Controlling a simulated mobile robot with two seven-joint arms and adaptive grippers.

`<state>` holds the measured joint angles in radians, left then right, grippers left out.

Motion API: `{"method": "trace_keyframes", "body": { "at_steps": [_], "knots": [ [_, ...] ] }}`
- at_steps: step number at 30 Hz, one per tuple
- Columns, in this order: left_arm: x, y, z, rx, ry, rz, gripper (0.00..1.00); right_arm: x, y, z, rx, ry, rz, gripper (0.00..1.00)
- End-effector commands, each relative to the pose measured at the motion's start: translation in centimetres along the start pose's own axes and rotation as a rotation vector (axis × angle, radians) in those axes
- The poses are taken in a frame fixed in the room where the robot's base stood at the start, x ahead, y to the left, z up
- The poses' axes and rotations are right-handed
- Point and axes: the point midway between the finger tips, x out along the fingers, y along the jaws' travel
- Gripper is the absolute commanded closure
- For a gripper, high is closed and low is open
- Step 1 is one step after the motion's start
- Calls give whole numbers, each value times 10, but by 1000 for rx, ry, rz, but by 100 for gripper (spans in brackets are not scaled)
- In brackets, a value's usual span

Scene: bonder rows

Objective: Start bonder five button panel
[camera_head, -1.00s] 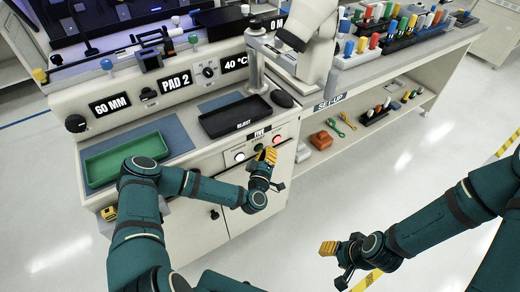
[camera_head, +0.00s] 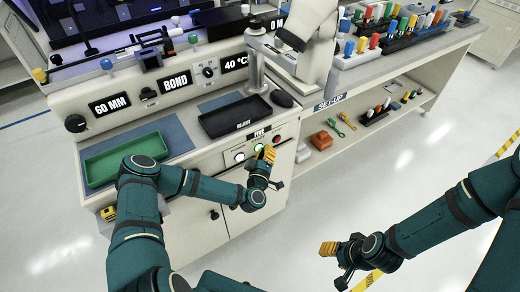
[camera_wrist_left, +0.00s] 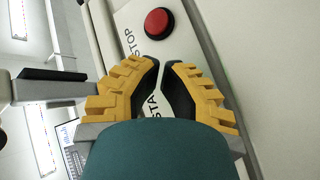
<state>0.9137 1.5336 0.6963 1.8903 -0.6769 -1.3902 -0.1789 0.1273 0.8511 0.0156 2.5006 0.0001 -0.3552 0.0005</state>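The bonder five button panel (camera_head: 249,160) is on the machine's front under the label FIVE. It carries a white button (camera_head: 239,157), a lit green button (camera_head: 258,147) and a red button (camera_head: 277,141). My left gripper (camera_head: 268,153) is at the panel, its tips by the green button; I cannot tell if they touch it. In the left wrist view its yellow fingers (camera_wrist_left: 163,64) come together at the tips, with nothing seen between them. The red button (camera_wrist_left: 158,22) with STOP lettering shows beyond; the START lettering and green button are mostly hidden. My right gripper (camera_head: 329,248) hangs over the floor.
A black REJECT tray (camera_head: 238,128) and a green tray (camera_head: 90,172) sit on the machine top. The machine's display (camera_head: 176,84) reads BOND. A set-up bench (camera_head: 395,62) with coloured items stands to the right. The floor between is clear.

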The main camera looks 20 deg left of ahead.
Motion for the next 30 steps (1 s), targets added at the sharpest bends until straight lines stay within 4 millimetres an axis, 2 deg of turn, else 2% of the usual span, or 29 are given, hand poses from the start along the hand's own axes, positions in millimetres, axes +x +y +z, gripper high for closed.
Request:
{"method": "trace_keyframes", "body": {
  "at_steps": [12,22,30],
  "knots": [
    [-11,8,8,1,-1,0,100,-4,-1,0,0,0,0,53],
    [-13,9,9,0,0,0,100,-4,-1,0,0,0,0,53],
    [-28,22,20,-2,-2,1,100,-9,-3,-1,0,0,0,53]
  ]
}}
